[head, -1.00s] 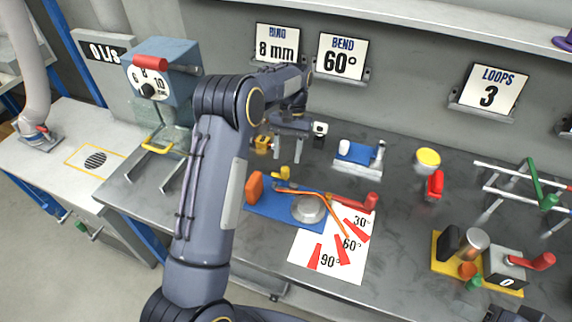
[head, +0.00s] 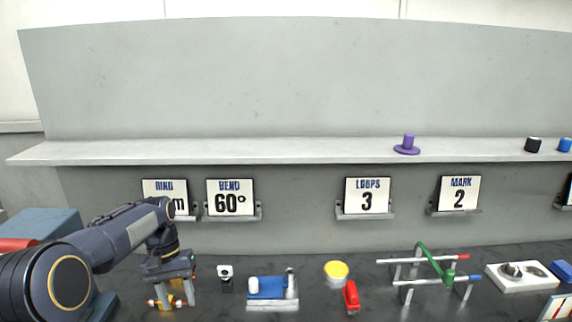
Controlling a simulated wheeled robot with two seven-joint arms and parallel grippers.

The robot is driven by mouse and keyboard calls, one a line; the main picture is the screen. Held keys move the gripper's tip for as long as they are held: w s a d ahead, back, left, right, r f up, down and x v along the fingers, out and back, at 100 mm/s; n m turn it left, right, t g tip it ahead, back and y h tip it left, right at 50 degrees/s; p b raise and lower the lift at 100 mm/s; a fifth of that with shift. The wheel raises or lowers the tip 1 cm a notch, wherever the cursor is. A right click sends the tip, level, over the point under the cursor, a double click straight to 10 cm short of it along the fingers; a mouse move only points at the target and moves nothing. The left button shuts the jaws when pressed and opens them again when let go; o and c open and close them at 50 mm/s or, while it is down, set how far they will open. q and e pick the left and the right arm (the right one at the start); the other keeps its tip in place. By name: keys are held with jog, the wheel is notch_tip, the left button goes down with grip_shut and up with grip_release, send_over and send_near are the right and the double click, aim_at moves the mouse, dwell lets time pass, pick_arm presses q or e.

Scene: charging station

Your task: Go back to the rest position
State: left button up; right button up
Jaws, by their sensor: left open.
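My left arm comes in from the lower left. Its gripper (head: 171,282) points down over the left part of the workbench, jaws open. A small yellow and orange item (head: 176,300) shows below and between the fingers; I cannot tell whether they touch it. No held object is visible. My right arm and gripper are not in view.
On the dark bench (head: 215,308) stand a blue fixture (head: 268,289), a yellow-topped cup (head: 336,271), a red item (head: 351,297) and a metal rack (head: 425,270). Signs, including "BEND 60°" (head: 231,198), hang behind. A shelf (head: 280,152) above holds a purple piece (head: 408,144).

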pick_arm(q)
jog(key=s+d+r+t+h, duration=0.1)
jog(key=s+d+r+t, duration=0.2)
jog(key=s, duration=0.7)
jog(key=s+r+t+h, duration=0.1)
jog(key=s+r+t, duration=0.3)
jog(key=s, duration=0.6)
jog(key=s+d+f+t, duration=0.1)
jog(key=s+d+f, duration=0.2)
jog(key=s, duration=0.4)
jog(key=shift+s+d+f, duration=0.15)
jog(key=shift+s+d, duration=0.05)
jog(key=shift+s, duration=0.1)
dwell(1.1)
